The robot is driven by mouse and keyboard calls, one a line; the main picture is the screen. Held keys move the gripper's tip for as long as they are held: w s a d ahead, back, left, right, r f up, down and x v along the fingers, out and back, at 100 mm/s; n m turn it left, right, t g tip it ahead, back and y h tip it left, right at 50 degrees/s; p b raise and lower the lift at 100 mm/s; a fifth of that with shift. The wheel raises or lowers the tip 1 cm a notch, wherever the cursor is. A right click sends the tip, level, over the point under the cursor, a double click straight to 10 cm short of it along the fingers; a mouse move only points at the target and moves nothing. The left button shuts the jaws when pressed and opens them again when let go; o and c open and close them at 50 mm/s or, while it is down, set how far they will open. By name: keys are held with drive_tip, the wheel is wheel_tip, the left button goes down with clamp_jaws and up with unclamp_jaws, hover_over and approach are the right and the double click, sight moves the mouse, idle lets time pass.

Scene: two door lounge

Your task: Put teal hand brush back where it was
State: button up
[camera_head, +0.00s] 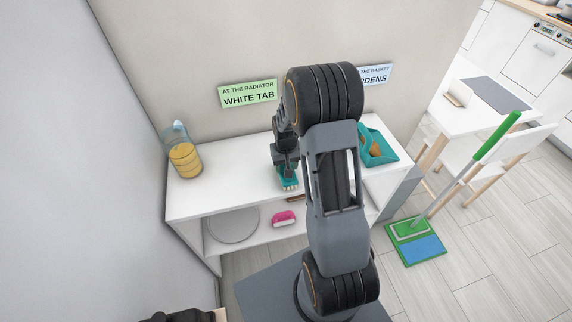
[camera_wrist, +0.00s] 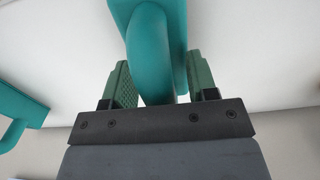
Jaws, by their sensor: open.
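The teal hand brush (camera_head: 289,183) is on the white top of the shelf unit (camera_head: 233,178), below my gripper (camera_head: 285,164). My arm stands in front and hides part of the top. In the wrist view the curved teal handle of the brush (camera_wrist: 153,50) lies between the two green finger pads of my gripper (camera_wrist: 161,82). The jaws are open, with the handle between them. I cannot tell whether a pad touches it.
A teal tray with brown items (camera_head: 377,146) stands to the right on the top, a yellow-filled jar (camera_head: 184,158) at the left. A pink brush (camera_head: 284,219) and round grey plate (camera_head: 232,225) are on the lower shelf. A green mop (camera_head: 415,243) stands right. Wall labels hang behind.

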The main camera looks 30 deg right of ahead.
wheel_tip(320, 180, up, 12)
drive_tip(key=shift+r, duration=0.1)
drive_tip(key=s+a+r+n+t, duration=0.1)
drive_tip(key=s+a+r, duration=0.3)
drive_tip(key=s, duration=0.4)
drive_tip(key=s+a+r+n+t, duration=0.1)
drive_tip(key=s+a+r+t, duration=0.2)
drive_tip(key=s+a+r, duration=0.2)
drive_tip(key=s, duration=0.3)
drive_tip(key=shift+a+r, duration=0.2)
drive_tip(key=shift+c, duration=0.3)
